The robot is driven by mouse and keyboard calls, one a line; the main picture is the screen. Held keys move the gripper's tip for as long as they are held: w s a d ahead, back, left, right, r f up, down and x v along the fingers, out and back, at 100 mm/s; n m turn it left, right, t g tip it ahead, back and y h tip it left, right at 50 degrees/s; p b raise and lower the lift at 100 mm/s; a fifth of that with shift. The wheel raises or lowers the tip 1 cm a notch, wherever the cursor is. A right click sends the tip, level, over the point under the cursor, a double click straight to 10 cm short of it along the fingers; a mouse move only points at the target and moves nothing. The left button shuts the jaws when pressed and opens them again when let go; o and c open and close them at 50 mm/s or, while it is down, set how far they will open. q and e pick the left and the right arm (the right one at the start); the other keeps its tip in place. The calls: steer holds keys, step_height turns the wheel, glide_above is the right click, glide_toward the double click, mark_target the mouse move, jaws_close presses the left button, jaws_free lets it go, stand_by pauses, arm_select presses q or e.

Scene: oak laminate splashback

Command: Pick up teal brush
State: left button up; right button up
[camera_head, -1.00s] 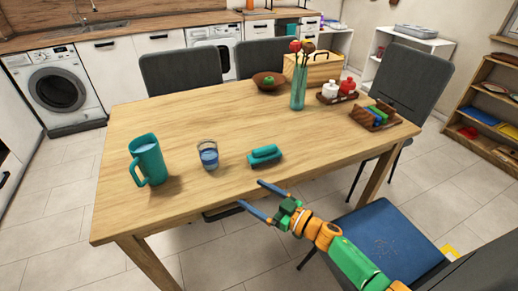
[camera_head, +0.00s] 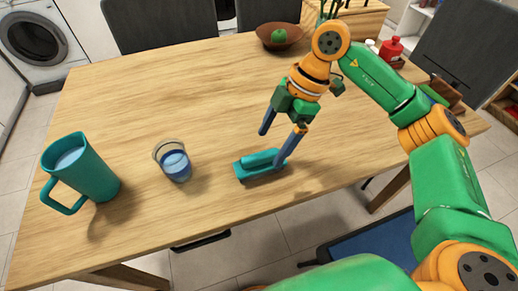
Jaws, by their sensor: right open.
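The teal brush (camera_head: 258,165) lies on the wooden table near its front edge, with a raised teal handle over a darker base. My right gripper (camera_head: 282,146) is open and points down at the brush from above. One blue finger overlaps the brush's right end in the picture; the other is behind it, over the table. I cannot tell whether either finger touches the brush. Nothing is between the fingers that I can see. My left gripper is not in view.
A glass with blue liquid (camera_head: 174,163) stands left of the brush. A teal pitcher (camera_head: 88,172) stands at the far left. A brown bowl with a green fruit (camera_head: 279,44) is at the back. The table (camera_head: 150,100) is clear in the middle. A blue-seated chair (camera_head: 370,243) is in front.

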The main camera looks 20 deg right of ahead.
mark_target(261, 154)
steer(key=x, duration=0.6)
steer(key=shift+w+a+r, duration=0.1)
steer(key=shift+a, duration=0.1)
steer(key=shift+w+a+f, duration=0.1)
steer(key=shift+f, duration=0.25)
jaws_close()
steer(key=shift+r, duration=0.6)
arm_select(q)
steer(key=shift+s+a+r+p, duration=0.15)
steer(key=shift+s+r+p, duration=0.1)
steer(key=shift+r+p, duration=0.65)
arm_select(e)
steer(key=s+a+r, duration=0.2)
steer(key=s+r, duration=0.4)
steer(key=s+a+r, duration=0.3)
steer(key=s+r, duration=0.3)
steer(key=shift+s+a, duration=0.35)
steer(key=shift+s, duration=0.05)
